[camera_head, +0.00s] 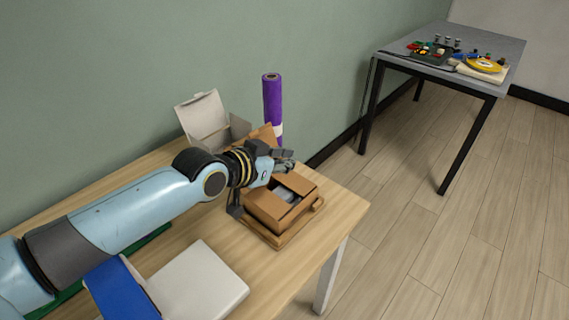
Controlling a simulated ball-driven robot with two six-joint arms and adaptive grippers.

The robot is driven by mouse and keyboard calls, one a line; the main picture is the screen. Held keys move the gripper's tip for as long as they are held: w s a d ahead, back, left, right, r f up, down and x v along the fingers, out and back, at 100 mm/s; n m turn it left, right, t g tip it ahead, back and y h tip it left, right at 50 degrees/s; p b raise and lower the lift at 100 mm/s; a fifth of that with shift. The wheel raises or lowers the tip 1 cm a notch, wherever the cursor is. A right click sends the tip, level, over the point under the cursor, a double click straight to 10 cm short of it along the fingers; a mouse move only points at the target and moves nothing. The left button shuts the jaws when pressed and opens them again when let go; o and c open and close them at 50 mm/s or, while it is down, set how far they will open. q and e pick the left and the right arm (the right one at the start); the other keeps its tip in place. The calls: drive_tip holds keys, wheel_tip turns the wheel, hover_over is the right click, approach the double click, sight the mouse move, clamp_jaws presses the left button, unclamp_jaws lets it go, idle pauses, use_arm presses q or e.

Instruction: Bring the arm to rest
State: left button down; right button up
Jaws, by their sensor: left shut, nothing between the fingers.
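My left arm (130,208) comes in from the lower left and reaches over the wooden table. Its pale blue links end in a dark wrist with yellowish rings. My left gripper (286,160) is shut and empty. In the picture it sits just above the far edge of an open brown cardboard box (266,207); whether it touches the box I cannot tell. My right gripper is not in view.
The brown box holds a greyish item and stands on a wooden tray (320,204). Behind are an open white box (203,117) and an upright purple roll (272,98). A white box (198,283) and a blue item (122,290) lie in front. A grey table (450,72) stands far right.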

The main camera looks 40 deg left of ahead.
use_arm(q)
drive_tip(key=s+r, duration=0.2)
drive_tip(key=s, duration=0.7)
drive_tip(key=shift+s+a, duration=0.3)
drive_tip(key=shift+a, duration=0.05)
